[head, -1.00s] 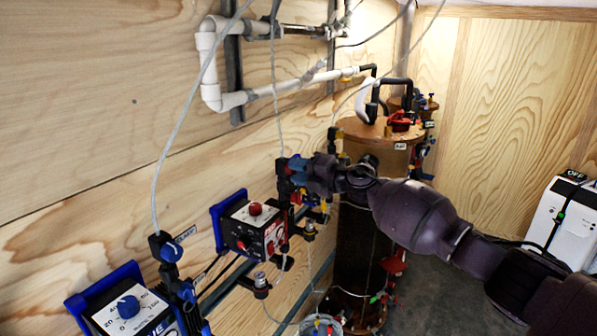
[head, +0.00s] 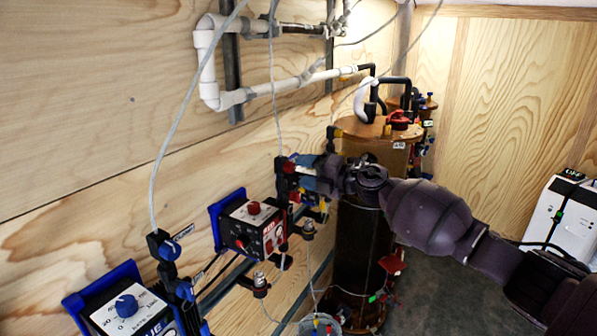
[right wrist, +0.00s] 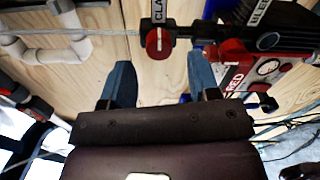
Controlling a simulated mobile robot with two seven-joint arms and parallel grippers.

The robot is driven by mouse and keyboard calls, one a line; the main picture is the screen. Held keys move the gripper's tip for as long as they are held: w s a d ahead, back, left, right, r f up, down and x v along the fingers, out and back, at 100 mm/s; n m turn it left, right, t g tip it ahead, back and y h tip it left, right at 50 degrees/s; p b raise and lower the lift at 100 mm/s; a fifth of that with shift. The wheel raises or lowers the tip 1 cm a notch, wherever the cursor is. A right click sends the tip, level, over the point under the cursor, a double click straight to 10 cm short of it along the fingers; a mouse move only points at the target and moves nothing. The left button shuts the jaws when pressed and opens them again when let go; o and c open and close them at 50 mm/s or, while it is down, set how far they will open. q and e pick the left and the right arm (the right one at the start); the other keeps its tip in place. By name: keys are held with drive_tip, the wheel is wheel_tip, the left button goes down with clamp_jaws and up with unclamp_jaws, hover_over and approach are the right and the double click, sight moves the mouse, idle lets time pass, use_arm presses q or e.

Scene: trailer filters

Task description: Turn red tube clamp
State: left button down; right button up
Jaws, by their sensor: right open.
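The red tube clamp (head: 289,167) is a red knob on a black fitting on the thin grey tube, above the red control box. In the right wrist view its round red knob (right wrist: 158,43) has a pale line running up and down across its face. My right gripper (head: 307,167) is open and just right of the clamp in the head view. In the right wrist view its two blue fingers (right wrist: 160,82) stand apart, with the knob beyond and between them. Nothing is held, and the fingers look clear of the knob. My left gripper is not in view.
The red control box (head: 252,226) sits below the clamp, with another box with a blue knob (head: 127,305) at lower left. A copper-topped column (head: 378,130) stands behind my right arm. White pipes (head: 208,65) run along the wooden wall. A black bleed valve (right wrist: 262,38) lies beside the clamp.

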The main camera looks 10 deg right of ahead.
drive_tip(key=b+v, duration=0.1)
drive_tip(key=v, duration=0.7)
